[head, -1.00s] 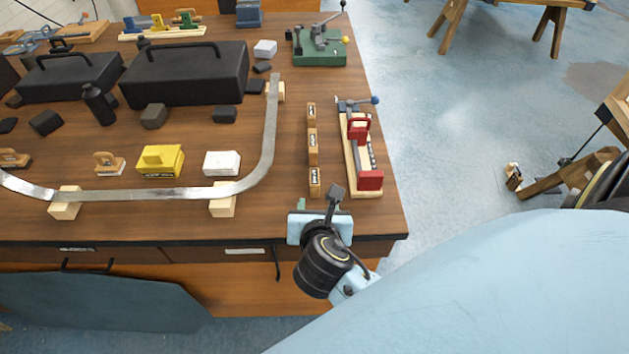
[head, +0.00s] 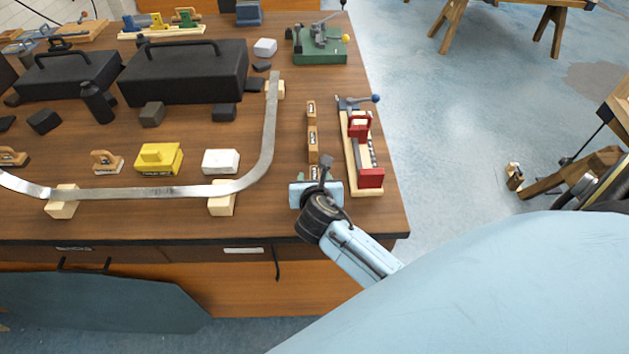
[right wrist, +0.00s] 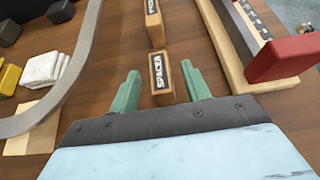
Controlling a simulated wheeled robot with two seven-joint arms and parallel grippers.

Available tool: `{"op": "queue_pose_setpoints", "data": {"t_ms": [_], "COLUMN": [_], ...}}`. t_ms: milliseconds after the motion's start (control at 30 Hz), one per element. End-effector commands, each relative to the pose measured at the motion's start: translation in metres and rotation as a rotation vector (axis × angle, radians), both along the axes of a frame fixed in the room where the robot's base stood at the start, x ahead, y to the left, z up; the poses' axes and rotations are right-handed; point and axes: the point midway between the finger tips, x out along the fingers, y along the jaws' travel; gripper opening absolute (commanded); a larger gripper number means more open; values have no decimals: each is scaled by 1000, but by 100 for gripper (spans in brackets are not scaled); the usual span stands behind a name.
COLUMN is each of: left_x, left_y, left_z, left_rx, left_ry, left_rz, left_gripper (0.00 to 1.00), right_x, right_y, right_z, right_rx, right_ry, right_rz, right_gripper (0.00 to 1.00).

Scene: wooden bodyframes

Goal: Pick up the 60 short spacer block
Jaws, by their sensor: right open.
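Several small wooden spacer blocks stand in a row on the table's right part. The nearest spacer block (right wrist: 161,77) shows its "SPACER" label in the right wrist view, and its lower end lies between the green fingers. In the head view my gripper mostly covers it. A middle spacer block (head: 313,139) and a far spacer block (head: 311,109) stand beyond it. I cannot read a number on any. My right gripper (right wrist: 160,88) is open around the near end of the nearest block, not visibly gripping it; it also shows in the head view (head: 316,178). My left gripper is not in view.
A red and wooden clamp fixture (head: 361,150) stands close on the right. A curved metal strip (head: 150,193) on wooden blocks lies to the left, with a white block (head: 221,161) behind it. A green press (head: 320,47) stands farther back.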

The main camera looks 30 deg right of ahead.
Motion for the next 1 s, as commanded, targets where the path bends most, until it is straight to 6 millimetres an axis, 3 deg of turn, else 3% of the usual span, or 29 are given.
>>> {"op": "queue_pose_setpoints", "data": {"t_ms": [300, 667, 867, 1000], "left_x": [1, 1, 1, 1], "left_y": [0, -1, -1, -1], "left_z": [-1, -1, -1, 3], "left_rx": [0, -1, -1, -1], "left_ry": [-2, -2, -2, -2], "left_rz": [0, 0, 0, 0], "left_gripper": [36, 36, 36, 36], "right_x": [5, 5, 5, 6], "right_y": [-4, -3, -3, -4], "right_z": [-4, -4, -3, 8], "right_rx": [1, 1, 0, -2], "right_ry": [1, 1, 0, -2], "right_rz": [0, 0, 0, 0], "right_gripper": [47, 0, 0, 0]}}
